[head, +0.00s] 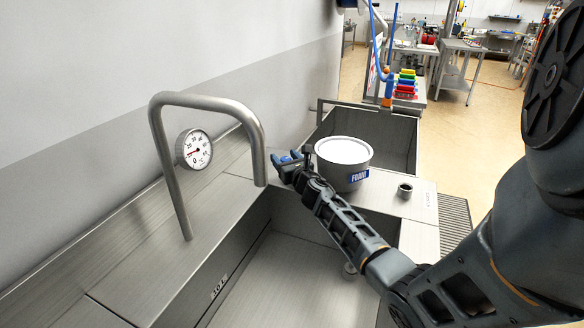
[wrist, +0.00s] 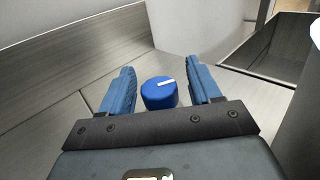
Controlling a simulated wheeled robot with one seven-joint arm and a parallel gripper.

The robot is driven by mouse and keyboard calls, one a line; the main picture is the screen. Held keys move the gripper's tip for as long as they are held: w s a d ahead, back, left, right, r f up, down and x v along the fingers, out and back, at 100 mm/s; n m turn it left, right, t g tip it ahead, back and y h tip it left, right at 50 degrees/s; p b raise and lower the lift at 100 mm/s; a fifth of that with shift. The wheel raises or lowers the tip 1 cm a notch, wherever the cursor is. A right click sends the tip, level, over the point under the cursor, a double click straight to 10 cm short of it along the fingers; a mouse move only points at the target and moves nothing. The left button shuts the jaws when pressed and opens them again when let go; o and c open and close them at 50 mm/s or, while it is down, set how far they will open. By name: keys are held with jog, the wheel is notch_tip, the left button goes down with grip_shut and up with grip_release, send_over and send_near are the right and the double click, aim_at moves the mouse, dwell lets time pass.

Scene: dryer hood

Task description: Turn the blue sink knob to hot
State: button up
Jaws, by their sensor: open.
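The blue sink knob (wrist: 158,94) has a white pointer line on top that points to the right and slightly up in the wrist view. In the head view the knob (head: 287,158) is mostly hidden by my gripper (head: 286,169), beside the foam tub. In the wrist view my gripper (wrist: 160,88) is open, with one blue finger on each side of the knob.
A bent steel faucet pipe (head: 208,103) rises left of my gripper, over the sink basin (head: 290,285). A tub labelled FOAM (head: 343,166) stands close on the right. A small metal cup (head: 405,191) is on the steel ledge. A second basin (head: 395,140) lies behind.

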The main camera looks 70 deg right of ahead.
jog(key=shift+v, duration=3.25)
